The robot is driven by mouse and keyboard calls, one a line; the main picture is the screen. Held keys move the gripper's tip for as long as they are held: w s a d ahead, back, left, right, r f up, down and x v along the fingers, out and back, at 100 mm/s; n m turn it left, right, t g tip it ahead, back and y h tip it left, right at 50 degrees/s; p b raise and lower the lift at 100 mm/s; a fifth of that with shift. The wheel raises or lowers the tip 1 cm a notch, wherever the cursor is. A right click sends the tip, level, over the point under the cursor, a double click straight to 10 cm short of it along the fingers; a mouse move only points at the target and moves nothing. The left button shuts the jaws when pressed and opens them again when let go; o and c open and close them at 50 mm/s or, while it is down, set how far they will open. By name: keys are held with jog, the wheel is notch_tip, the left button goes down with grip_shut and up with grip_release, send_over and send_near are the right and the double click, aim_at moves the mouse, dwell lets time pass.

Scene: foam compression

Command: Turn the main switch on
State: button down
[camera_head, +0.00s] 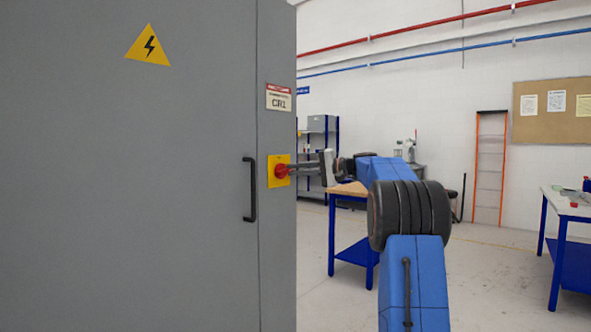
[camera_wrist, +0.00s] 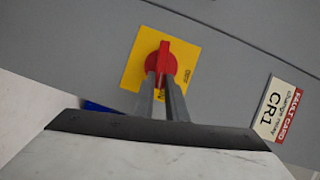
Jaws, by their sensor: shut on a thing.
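The main switch (camera_head: 281,171) is a red rotary knob on a yellow plate (camera_head: 272,181), on the right side of the grey cabinet's front. In the wrist view the red knob (camera_wrist: 161,62) sits on its yellow plate (camera_wrist: 134,70), with its raised bar upright in that picture. My gripper (camera_head: 289,169) reaches the knob from the right. In the wrist view the fingers of my gripper (camera_wrist: 161,82) are close together on the lower part of the knob's bar, shut on it. The fingertips partly hide the knob's lower part.
The grey cabinet (camera_head: 130,200) has a black handle (camera_head: 250,189) left of the switch and a CR1 fault card (camera_head: 278,97) above it. A blue-legged workbench (camera_head: 345,190) stands behind my arm. Another table (camera_head: 568,205) is at the right. Open floor lies between them.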

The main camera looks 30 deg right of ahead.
jog(key=shift+f+m+t+y, duration=0.3)
jog(key=shift+f+m+t, duration=0.1)
jog(key=shift+m, duration=0.6)
jog(key=c, duration=1.8)
grip_release()
jog(key=shift+d, duration=0.1)
jog(key=shift+o, duration=0.2)
jog(key=shift+s, duration=0.1)
jog(key=v, duration=1.7)
jog(key=shift+d, duration=0.2)
jog(key=shift+f, duration=0.1)
